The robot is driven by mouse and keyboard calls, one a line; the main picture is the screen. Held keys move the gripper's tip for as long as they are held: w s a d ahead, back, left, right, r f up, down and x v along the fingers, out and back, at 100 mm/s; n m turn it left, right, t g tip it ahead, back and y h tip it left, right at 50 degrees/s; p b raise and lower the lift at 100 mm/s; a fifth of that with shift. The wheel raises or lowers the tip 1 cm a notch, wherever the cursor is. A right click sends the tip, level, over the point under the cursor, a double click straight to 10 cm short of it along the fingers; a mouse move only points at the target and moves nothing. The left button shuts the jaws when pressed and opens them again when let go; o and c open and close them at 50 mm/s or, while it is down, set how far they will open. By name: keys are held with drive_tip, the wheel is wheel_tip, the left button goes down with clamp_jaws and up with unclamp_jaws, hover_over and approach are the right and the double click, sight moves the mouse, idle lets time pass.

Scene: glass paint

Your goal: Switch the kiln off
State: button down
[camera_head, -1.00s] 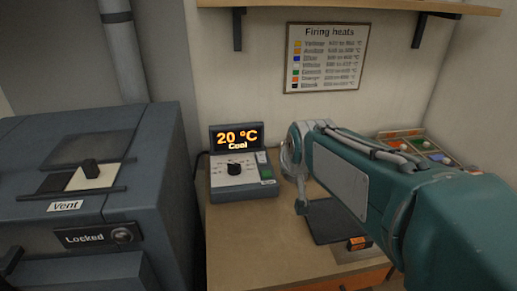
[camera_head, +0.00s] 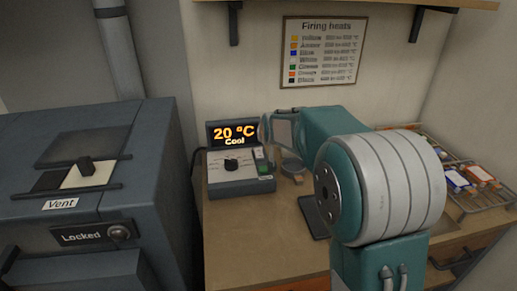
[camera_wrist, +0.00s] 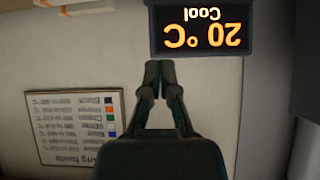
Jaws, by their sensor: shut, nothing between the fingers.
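The kiln (camera_head: 55,165) is the large grey-blue box at the left, with a vent slider and a "Locked" label. Its control box (camera_head: 240,184) stands on the wooden bench. The display (camera_head: 234,133) reads 20 °C and Cool; it also shows upside down in the wrist view (camera_wrist: 205,28). The box has a dial (camera_head: 232,165) and, at its right, a switch (camera_head: 262,167) with green on it. My gripper (camera_wrist: 158,68) is shut and empty in the wrist view, its tips just below and left of the display in the picture. In the head view I cannot make out the fingertips clearly.
A firing heats chart (camera_head: 322,52) hangs on the wall behind; a shelf (camera_head: 345,3) runs above it. A dark flat mat (camera_head: 313,217) lies partly behind my arm.

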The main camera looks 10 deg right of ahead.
drive_tip(key=shift+w+f, duration=0.1)
drive_tip(key=shift+w, duration=0.15)
hover_over(258, 150)
drive_tip(key=s, duration=0.2)
wheel_tip(258, 150, down, 6)
drive_tip(key=shift+w+f, duration=0.15)
drive_tip(key=shift+f, duration=0.1)
wheel_tip(258, 150, down, 2)
drive_tip(key=shift+f, duration=0.25)
drive_tip(key=shift+w+f, duration=0.1)
drive_tip(key=shift+f, duration=0.45)
drive_tip(key=shift+w+f+g, duration=0.1)
drive_tip(key=shift+f+g, duration=0.15)
drive_tip(key=shift+g, duration=0.05)
